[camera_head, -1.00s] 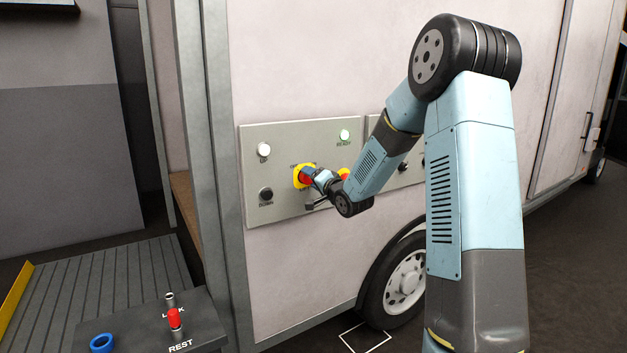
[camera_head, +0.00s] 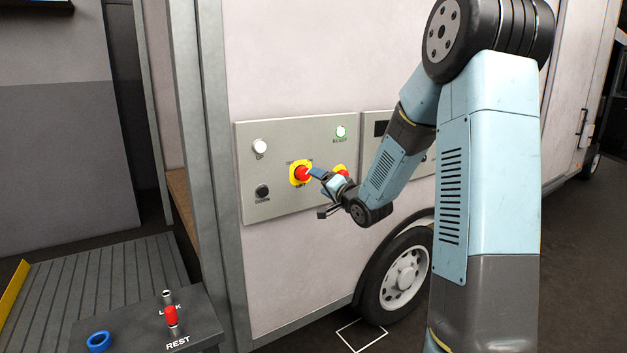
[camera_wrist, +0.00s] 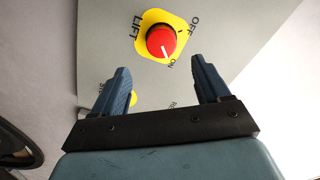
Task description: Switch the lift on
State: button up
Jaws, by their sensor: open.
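The lift switch is a red round knob on a yellow plate (camera_head: 301,172) on the grey control panel (camera_head: 290,208). My gripper (camera_head: 320,190) is just off the panel, to the right of the knob in the head view. In the wrist view my gripper (camera_wrist: 160,68) is open and empty, its fingers apart from the knob. The READY lamp (camera_head: 340,132) above looks pale green.
A second red and yellow control (camera_head: 341,171) sits right of the knob, partly hidden by my gripper. A white UP button (camera_head: 260,146) and a black DOWN button (camera_head: 262,191) are at the left. A box with a red lever (camera_head: 171,317) stands in front.

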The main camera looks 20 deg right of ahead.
jog(key=shift+v, duration=2.8)
